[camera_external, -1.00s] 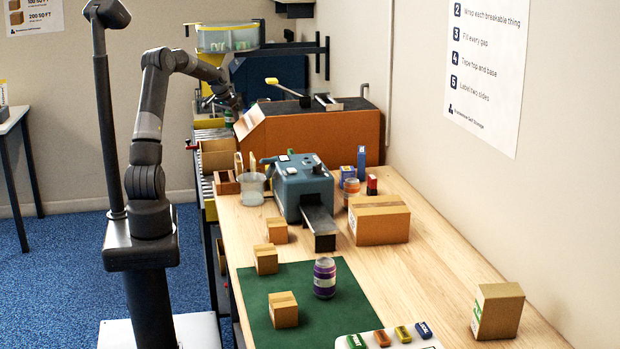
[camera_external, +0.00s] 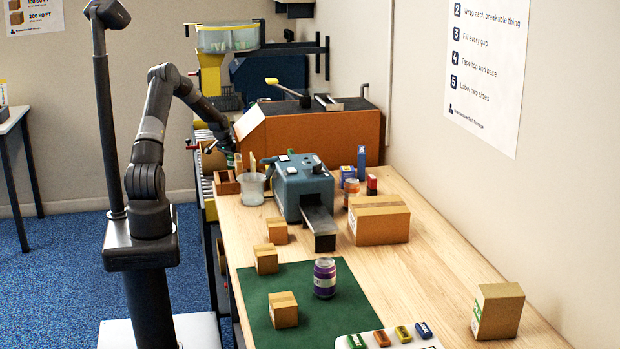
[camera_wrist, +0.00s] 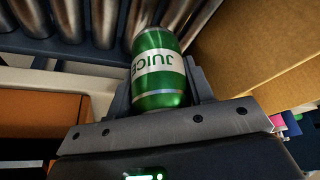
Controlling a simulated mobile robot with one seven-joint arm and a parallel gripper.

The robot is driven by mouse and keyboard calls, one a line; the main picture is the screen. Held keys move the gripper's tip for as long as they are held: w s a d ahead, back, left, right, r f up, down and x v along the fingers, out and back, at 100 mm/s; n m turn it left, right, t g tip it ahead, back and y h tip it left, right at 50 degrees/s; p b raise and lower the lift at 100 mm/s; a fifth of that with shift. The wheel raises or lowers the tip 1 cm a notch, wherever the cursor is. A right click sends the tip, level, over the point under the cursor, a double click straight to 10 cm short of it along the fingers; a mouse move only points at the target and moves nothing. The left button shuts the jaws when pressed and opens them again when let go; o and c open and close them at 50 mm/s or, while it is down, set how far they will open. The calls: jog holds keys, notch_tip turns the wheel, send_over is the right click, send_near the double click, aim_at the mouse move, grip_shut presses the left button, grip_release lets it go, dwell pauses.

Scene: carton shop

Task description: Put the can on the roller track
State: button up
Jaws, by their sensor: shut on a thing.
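The can is green with a white band reading JUICE and sits between my fingers in the wrist view (camera_wrist: 158,72). My gripper (camera_wrist: 160,95) is shut on it. In the external view my gripper (camera_external: 229,148) is low at the far left end of the bench, beside the orange-brown housing, and the can is mostly hidden there. The roller track (camera_external: 207,188) runs along the bench's left side. Its metal rollers (camera_wrist: 100,18) show at the top of the wrist view, close behind the can's far end. I cannot tell whether the can touches them.
A cardboard carton (camera_wrist: 245,45) stands close on the right in the wrist view. A brown box (camera_external: 226,184) and a clear cup (camera_external: 251,188) stand near the track. The orange-brown housing (camera_external: 320,137) is right of my gripper.

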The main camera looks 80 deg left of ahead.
jog(key=shift+f, duration=1.35)
jog(key=shift+f, duration=0.1)
jog(key=o, duration=0.9)
jog(key=v, duration=1.2)
jog(key=shift+w+r, duration=0.1)
jog(key=shift+r, duration=0.1)
